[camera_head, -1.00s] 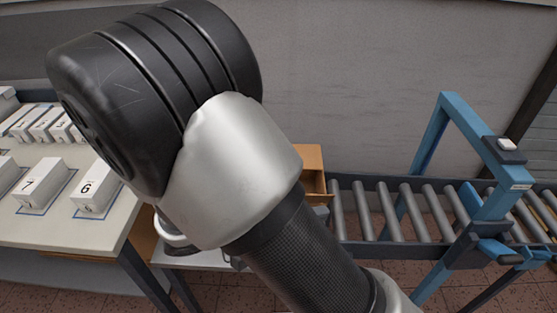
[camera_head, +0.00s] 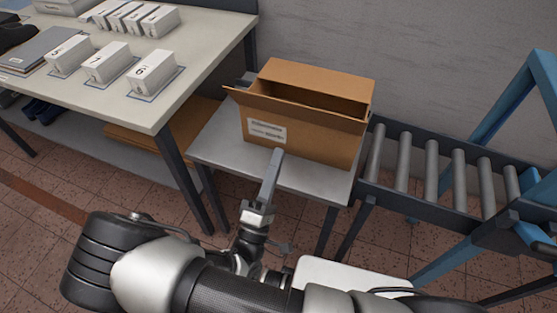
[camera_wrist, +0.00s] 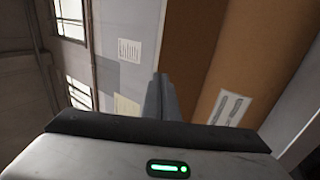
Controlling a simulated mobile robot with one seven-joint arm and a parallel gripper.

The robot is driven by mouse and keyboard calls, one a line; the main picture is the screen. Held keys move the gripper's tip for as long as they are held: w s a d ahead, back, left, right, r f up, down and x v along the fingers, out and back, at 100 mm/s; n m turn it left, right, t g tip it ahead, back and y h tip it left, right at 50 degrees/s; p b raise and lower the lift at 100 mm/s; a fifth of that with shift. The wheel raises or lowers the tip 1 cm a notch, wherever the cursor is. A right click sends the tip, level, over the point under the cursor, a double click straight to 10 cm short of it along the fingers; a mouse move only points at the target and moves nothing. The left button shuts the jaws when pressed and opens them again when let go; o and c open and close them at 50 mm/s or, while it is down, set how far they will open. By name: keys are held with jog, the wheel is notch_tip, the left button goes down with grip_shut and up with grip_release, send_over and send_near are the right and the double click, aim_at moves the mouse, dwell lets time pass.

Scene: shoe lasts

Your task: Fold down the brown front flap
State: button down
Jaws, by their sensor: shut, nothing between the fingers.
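The brown cardboard box (camera_head: 320,143) stands open on a small grey table, with a white label on its front wall. Its brown front flap (camera_head: 300,111) runs along the front top edge and leans outward, with its left end jutting past the box corner. My gripper (camera_head: 278,153) is shut and empty. It points up in front of the box's front wall, its tip below the flap in the picture; I cannot tell if it touches. In the wrist view, the shut fingers (camera_wrist: 160,98) show beside the brown cardboard (camera_wrist: 245,55), which has a pale printed label.
A worktable (camera_head: 205,70) with numbered white boxes stands at the left. A roller conveyor (camera_head: 432,170) adjoins the box's table on the right, with a blue frame (camera_head: 545,75) over it. A grey wall is behind. Tiled floor is free at the front left.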

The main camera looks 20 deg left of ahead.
aim_at(295, 105)
jog(key=x, duration=1)
jog(key=shift+w+d+r, duration=0.1)
jog(key=shift+w+r, duration=0.05)
jog(key=shift+w, duration=0.15)
jog(key=shift+r, duration=0.1)
